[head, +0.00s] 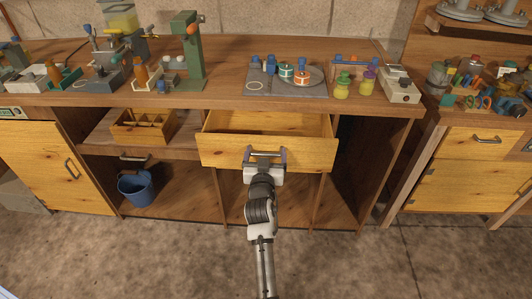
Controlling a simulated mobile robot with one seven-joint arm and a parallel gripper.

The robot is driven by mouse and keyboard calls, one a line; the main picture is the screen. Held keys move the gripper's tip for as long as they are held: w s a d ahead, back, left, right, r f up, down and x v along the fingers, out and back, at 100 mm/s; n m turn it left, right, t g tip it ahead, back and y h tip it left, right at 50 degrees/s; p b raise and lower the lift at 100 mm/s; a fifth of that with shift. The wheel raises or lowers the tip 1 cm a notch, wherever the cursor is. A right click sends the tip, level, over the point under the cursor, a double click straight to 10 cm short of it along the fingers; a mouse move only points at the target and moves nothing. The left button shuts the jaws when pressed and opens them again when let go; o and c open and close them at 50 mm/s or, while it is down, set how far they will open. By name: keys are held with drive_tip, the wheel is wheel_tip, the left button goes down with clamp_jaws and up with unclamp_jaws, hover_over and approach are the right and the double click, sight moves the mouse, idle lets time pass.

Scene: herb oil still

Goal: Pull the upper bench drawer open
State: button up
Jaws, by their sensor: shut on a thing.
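The upper bench drawer (218,152) has a pale yellow wooden front and sits below the middle of the bench top. It stands partly open, and its empty-looking inside (270,122) shows from above. My gripper (265,155) is at the middle of the drawer front, shut on the drawer's bar handle (265,151). The fingers and the gripper body hide part of the handle and the front behind it.
The bench top (225,85) carries a green press (187,50), a grey tray (288,80) and small jars. A blue bucket (136,188) stands in the left bay below. A wooden crate (143,126) sits on a shelf. The floor in front is clear.

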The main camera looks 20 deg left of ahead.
drive_tip(key=v, duration=0.7)
drive_tip(key=shift+b, duration=0.3)
drive_tip(key=shift+s+a, duration=0.1)
drive_tip(key=o, duration=1.2)
drive_tip(key=shift+c, duration=0.2)
